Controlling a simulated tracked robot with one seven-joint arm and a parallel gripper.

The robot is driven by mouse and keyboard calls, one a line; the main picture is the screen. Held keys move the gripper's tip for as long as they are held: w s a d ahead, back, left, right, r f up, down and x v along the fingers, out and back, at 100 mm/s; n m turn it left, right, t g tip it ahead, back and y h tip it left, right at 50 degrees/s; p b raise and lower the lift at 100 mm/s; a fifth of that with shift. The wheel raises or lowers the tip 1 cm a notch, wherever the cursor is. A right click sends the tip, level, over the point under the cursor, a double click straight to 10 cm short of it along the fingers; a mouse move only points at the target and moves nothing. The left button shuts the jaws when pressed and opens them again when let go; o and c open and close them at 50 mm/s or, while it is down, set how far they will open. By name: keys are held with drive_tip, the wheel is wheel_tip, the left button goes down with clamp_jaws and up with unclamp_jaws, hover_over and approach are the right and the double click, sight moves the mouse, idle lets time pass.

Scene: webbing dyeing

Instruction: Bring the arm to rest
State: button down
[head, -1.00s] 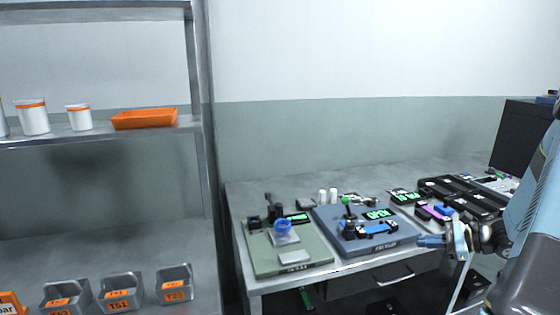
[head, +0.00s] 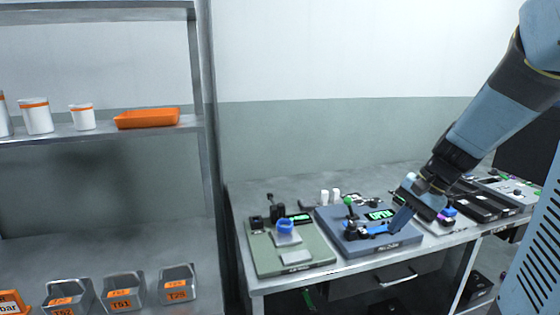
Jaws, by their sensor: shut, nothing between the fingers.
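My arm reaches in from the upper right in the head view. My gripper (head: 402,218) points down and to the left, over the right part of the blue-grey station (head: 398,240) on the table. Its fingers are together and I see nothing held between them. A blue piece (head: 374,230) lies on that station, just left of the fingertips; I cannot tell whether they touch it. A green display on the station reads "OPEN". My arm hides part of the black equipment behind it.
A green station (head: 262,255) with a blue ring (head: 285,226) stands on the table's (head: 350,268) left end. Black units (head: 480,207) stand at the right. A metal shelf (head: 205,130) at left holds white jars, an orange tray (head: 147,118) and grey bins (head: 123,292).

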drive_tip(key=s+a+r+n+t+h, duration=0.3)
drive_tip(key=s+r+n, duration=0.4)
drive_tip(key=s, duration=0.5)
wheel_tip(320, 180, up, 2)
drive_tip(key=shift+a+r+t+h, duration=0.15)
drive_tip(key=shift+t+h, duration=0.55)
drive_tip(key=shift+h, duration=0.3)
